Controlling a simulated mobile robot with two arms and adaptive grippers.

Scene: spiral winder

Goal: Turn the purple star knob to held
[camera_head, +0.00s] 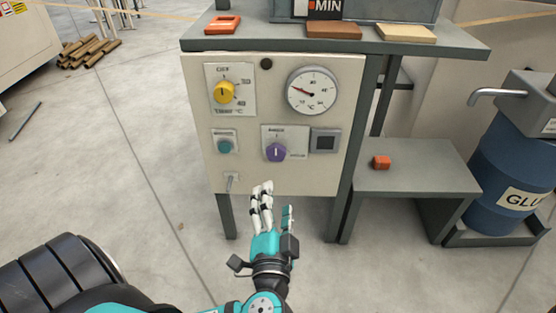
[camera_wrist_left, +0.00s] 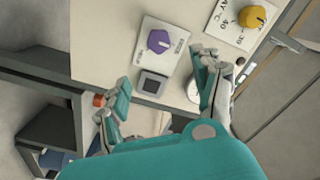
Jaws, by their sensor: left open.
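The purple star knob (camera_head: 276,152) sits on a pale label plate on the front of the control panel (camera_head: 325,174). Its light pointer line looks roughly upright; the plate's lettering is too small to read surely. In the left wrist view the knob (camera_wrist_left: 159,41) is in plain sight on its plate, above the fingers. My left gripper (camera_head: 275,208) is open and empty, below the knob and apart from it. In the left wrist view its fingers (camera_wrist_left: 165,95) are spread wide. My right gripper is not in view.
A dark square display (camera_head: 325,140) is right of the knob. A shelf (camera_head: 430,180) holds an orange block (camera_head: 381,162). A blue drum (camera_head: 505,165) stands right.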

